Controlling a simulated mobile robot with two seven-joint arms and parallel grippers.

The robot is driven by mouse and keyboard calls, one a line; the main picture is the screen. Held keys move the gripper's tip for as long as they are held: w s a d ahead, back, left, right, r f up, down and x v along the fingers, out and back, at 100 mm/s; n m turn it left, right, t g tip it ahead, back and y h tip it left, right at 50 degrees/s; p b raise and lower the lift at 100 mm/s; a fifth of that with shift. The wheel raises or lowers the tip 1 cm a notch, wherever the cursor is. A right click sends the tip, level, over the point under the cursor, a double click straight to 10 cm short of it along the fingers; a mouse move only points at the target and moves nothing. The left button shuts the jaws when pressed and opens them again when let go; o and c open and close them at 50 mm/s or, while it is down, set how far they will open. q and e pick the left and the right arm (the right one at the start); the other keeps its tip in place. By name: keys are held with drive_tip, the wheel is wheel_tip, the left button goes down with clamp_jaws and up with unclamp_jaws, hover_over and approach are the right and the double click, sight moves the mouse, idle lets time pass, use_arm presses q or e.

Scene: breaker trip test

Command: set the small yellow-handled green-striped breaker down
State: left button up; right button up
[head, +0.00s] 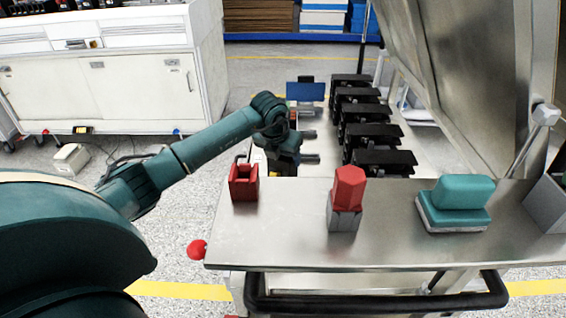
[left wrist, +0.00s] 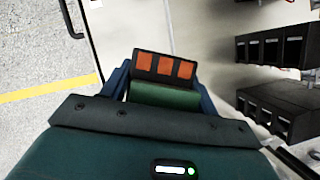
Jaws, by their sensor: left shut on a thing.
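My left gripper (head: 284,158) reaches over the far left part of the steel bench, behind the red holder. In the left wrist view its two blue fingers (left wrist: 165,85) are shut on a breaker (left wrist: 164,68). That view shows the breaker's dark face with three orange squares and a green body part below it. Its yellow handle cannot be made out there. In the head view the gripper mostly hides the breaker, and I cannot tell whether it touches the surface below. My right gripper is not in view.
A row of black blocks (head: 371,133) stands right of the gripper. On the steel bench (head: 285,240) are an open red holder (head: 243,183), a red knob on a grey base (head: 348,188) and a teal block (head: 461,193). A raised metal lid (head: 465,70) stands at right.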

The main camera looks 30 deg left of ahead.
use_arm(q)
wheel_tip(320, 180, down, 2)
drive_tip(key=shift+w, duration=0.1)
drive_tip(key=o, duration=1.4)
drive_tip(key=shift+f, duration=0.15)
